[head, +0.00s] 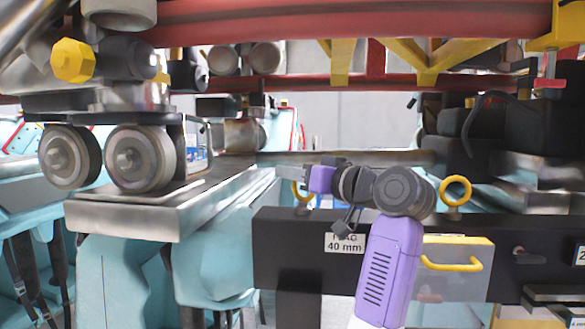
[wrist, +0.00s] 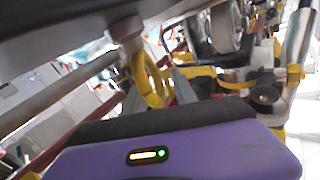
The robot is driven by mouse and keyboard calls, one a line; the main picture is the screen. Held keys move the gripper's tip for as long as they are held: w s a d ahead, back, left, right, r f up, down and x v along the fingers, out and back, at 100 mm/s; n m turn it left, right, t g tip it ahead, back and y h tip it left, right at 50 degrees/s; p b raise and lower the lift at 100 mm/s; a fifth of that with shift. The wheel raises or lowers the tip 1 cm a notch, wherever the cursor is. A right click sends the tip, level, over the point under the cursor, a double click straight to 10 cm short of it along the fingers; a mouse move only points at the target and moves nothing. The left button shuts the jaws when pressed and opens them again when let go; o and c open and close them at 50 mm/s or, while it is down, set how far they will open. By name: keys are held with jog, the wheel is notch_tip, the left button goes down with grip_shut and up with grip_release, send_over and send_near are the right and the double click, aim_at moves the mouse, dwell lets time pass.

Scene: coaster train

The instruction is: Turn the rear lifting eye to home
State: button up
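A yellow lifting eye (head: 303,190) stands at the left end of the top of a black block (head: 290,255) in the head view. A second yellow lifting eye (head: 455,190) stands farther right on the same block. I cannot tell by any marking which is the rear one. My gripper (head: 292,174) is at the left eye, and its wrist partly hides the block's top. In the wrist view the yellow eye (wrist: 149,80) lies between the two grey fingers of my gripper (wrist: 158,93). The fingers look apart, with no clear contact on the ring.
The block carries a label reading 40 mm (head: 345,243). Wheels on a carriage (head: 140,160) stand over a metal rail at left. Red beams (head: 350,22) cross overhead.

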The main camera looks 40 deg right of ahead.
jog(key=shift+w, duration=0.3)
grip_shut()
jog(key=shift+m+h, duration=0.3)
jog(key=shift+h, duration=0.2)
